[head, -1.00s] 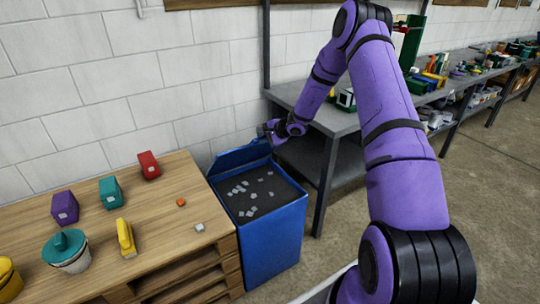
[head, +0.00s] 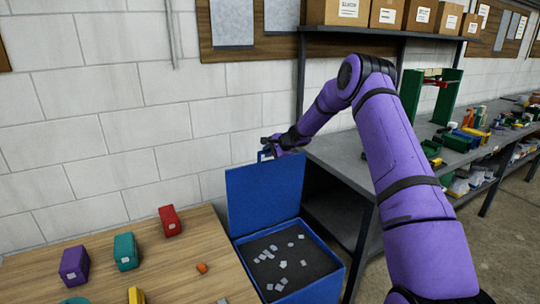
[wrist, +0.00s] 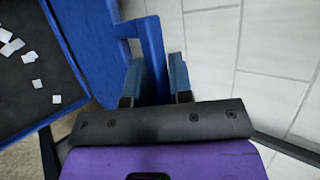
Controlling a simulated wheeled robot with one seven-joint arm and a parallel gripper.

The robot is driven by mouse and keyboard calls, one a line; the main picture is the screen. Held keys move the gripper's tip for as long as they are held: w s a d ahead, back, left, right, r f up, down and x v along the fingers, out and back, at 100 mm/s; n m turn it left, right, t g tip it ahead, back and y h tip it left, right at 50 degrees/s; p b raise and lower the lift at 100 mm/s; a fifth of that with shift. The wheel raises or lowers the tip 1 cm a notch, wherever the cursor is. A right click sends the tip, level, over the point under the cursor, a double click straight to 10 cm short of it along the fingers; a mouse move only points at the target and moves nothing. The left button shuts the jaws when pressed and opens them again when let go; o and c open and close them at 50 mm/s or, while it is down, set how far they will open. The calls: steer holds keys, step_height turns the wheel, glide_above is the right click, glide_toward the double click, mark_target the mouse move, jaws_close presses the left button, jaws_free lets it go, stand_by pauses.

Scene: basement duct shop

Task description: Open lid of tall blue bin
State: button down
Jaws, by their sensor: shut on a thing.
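The tall blue bin (head: 322,286) stands between the wooden table and the grey bench. Its blue lid (head: 258,198) stands raised, close to upright, hinged along the bin's back edge. Dark filling with several pale scraps (head: 283,264) shows inside. My gripper (head: 269,149) is at the lid's top edge, shut on the lid handle. In the wrist view the blue handle (wrist: 153,45) runs between my two fingers (wrist: 158,78), and the lid (wrist: 88,35) is at the left.
The wooden table (head: 200,262) at the left carries purple, teal, red and yellow items. The grey bench (head: 345,157) with tools is behind and right of the bin. A shelf with cardboard boxes (head: 338,11) is above. A block wall stands behind the lid.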

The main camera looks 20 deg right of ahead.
steer(key=shift+w+r, duration=0.15)
steer(key=shift+w, duration=0.3)
steer(key=c, duration=1.1)
jaws_free()
steer(key=shift+s, duration=0.2)
steer(key=v, duration=1)
steer(key=shift+s+d+r, duration=0.15)
steer(key=shift+d+r, duration=0.05)
steer(key=shift+r, duration=0.05)
